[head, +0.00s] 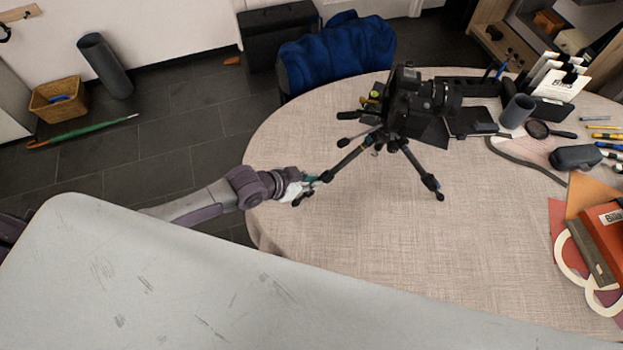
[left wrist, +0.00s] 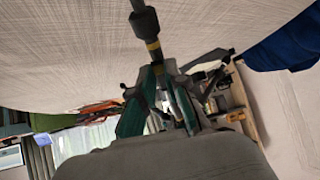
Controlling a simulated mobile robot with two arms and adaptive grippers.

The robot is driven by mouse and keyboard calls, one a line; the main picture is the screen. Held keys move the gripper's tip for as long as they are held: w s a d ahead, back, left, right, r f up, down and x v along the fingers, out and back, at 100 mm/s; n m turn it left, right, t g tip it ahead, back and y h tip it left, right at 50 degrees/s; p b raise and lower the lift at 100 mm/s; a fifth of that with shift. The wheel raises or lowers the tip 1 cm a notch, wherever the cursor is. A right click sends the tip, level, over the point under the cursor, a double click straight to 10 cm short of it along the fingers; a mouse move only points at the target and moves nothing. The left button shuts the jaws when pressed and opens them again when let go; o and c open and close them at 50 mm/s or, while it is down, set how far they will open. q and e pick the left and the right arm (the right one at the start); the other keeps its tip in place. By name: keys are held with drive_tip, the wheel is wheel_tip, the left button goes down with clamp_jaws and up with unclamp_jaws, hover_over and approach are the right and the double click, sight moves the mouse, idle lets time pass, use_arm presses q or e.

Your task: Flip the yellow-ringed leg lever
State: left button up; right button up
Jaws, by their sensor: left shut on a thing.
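A black camera (head: 424,97) sits on a dark tripod (head: 350,157) with spread legs on the round table. My left gripper (head: 314,182) reaches in from the left and is at the lower part of the left tripod leg. In the left wrist view the leg (left wrist: 144,20) comes down from the top edge, with a yellow ring (left wrist: 153,45) on it. The teal fingers of the gripper (left wrist: 160,80) are shut on the leg close to this ring. The lever itself is dark and small, and its position cannot be told. My right gripper is not in view.
The cloth-covered table (head: 330,240) is clear in front of the tripod. A dark cup (head: 516,111), a magnifier (head: 538,129), a dark case (head: 576,157) and red books (head: 606,232) lie to the right. A chair with a blue cloth (head: 338,50) stands behind.

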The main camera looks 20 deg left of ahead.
use_arm(q)
drive_tip(key=shift+r+p, duration=0.35)
drive_tip(key=shift+r, duration=0.2)
drive_tip(key=shift+r+p, duration=0.3)
drive_tip(key=shift+p, duration=0.05)
clamp_jaws()
drive_tip(key=shift+d+r+p, duration=0.1)
drive_tip(key=shift+r+p, duration=0.2)
drive_tip(key=shift+p, duration=0.15)
drive_tip(key=shift+r, duration=0.1)
idle(0.3)
drive_tip(key=shift+w+d+r+p, duration=0.15)
drive_tip(key=shift+r+p, duration=0.1)
drive_tip(key=shift+p, duration=0.15)
drive_tip(key=shift+r, duration=0.15)
drive_tip(key=shift+w+d+r, duration=0.1)
drive_tip(key=shift+d+r+p, duration=0.1)
drive_tip(key=shift+p, duration=0.2)
